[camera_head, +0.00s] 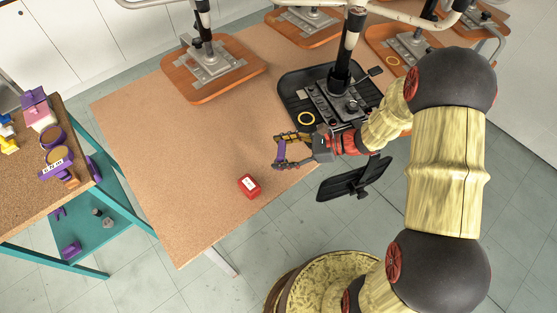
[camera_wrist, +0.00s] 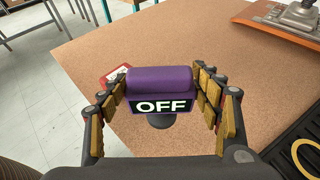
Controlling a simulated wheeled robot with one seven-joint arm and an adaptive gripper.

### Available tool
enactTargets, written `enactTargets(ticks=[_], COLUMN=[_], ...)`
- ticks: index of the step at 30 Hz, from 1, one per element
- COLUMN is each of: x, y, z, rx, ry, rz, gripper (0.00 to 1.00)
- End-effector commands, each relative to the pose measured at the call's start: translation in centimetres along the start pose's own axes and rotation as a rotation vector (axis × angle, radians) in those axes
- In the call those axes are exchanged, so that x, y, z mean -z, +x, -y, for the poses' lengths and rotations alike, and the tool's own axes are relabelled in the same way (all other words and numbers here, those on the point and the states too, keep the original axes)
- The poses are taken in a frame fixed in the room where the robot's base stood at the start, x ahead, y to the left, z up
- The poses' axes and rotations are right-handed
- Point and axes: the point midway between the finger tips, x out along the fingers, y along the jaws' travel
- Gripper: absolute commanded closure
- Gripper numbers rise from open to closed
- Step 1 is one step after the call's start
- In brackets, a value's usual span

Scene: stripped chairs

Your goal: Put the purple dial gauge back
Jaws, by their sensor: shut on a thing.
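My gripper (camera_head: 280,149) is shut on a purple block-like thing (camera_head: 281,153) and holds it over the right front part of the brown table (camera_head: 150,130). In the wrist view this purple thing (camera_wrist: 158,80) sits between the two gold-padded fingers (camera_wrist: 160,92). It has a rounded top, a black front plate reading OFF in white, and a dark round part below. No dial face shows on it, so I cannot tell whether it is the dial gauge. Two round purple-rimmed things with tan faces, one here (camera_head: 58,158), stand on the cork-topped cart.
A red box with a white label (camera_head: 249,186) lies near the table's front edge. The cart (camera_head: 22,205) with a teal lower shelf is left. The table's left middle is clear.

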Motion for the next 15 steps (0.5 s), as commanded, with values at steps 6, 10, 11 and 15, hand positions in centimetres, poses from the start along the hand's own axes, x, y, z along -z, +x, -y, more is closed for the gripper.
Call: enactTargets(ticks=[6,10,11,15], x=[1.3,3.1,3.4,3.4], y=[1.6,2.3,2.4,2.4], z=[-0.1,0.0,0.0,0.0], rx=[-0.002,0.0,0.0,0.0], ry=[0.0,0.001,0.0,-0.002], rz=[0.001,0.001,0.001,0.001], gripper=[0.77,0.77,0.77,0.77])
